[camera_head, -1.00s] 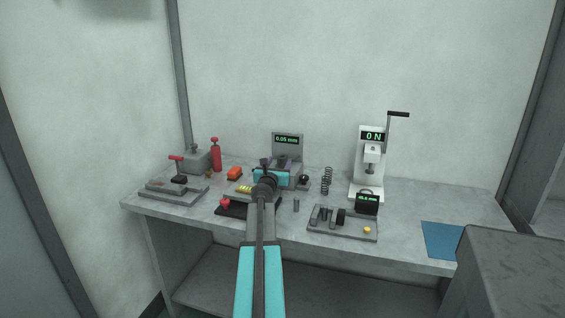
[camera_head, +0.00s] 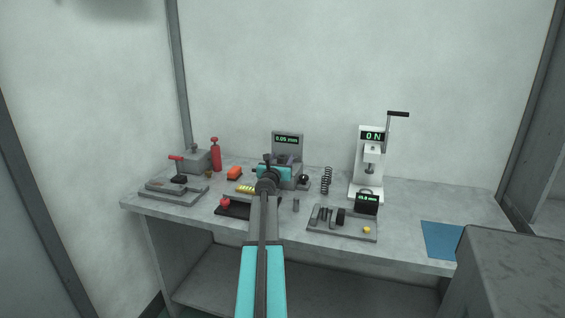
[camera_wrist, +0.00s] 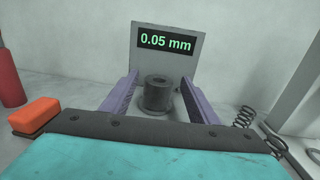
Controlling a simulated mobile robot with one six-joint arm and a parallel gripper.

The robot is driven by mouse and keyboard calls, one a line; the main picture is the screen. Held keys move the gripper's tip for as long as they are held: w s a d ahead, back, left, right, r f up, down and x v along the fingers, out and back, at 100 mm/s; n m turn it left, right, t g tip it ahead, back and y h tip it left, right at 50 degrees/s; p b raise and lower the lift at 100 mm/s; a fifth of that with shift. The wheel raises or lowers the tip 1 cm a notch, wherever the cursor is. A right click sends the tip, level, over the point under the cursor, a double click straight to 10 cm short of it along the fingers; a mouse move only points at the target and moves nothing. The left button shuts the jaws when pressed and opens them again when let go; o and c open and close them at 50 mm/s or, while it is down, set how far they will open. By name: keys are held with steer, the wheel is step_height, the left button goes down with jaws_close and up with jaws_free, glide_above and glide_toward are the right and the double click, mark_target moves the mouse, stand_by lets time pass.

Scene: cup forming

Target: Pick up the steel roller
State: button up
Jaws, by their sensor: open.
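A dark grey steel cylinder with a hole in its top (camera_wrist: 158,93), which looks like the steel roller, stands upright in front of the 0.05 mm display in the wrist view. My gripper (camera_wrist: 159,78) is open, with its purple fingers on either side of the cylinder and gaps between. In the head view my gripper's teal body (camera_head: 271,172) is in front of the display stand (camera_head: 287,143) and hides most of what is there. A small grey upright cylinder (camera_head: 296,205) also stands alone on the bench.
A grey tray (camera_head: 350,233) with several dark parts lies to the right. A white press (camera_head: 367,165) and a coil spring (camera_head: 327,180) stand behind it. An orange block (camera_head: 234,173) and a red bottle (camera_head: 216,158) are left.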

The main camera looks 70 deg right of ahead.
steer(key=c, duration=1.3)
steer(key=shift+r, duration=0.1)
steer(key=shift+r+p, duration=0.45)
steer(key=shift+r, duration=0.35)
step_height(320, 180, up, 2)
steer(key=shift+r+p, duration=0.1)
steer(key=shift+p, duration=0.35)
steer(key=s+a, duration=0.1)
steer(key=a, duration=0.4)
steer(key=s+a, duration=0.1)
steer(key=a, duration=0.4)
steer(key=a+r, duration=0.1)
steer(key=a, duration=0.4)
steer(key=shift+s+a, duration=0.35)
steer(key=shift+s, duration=0.05)
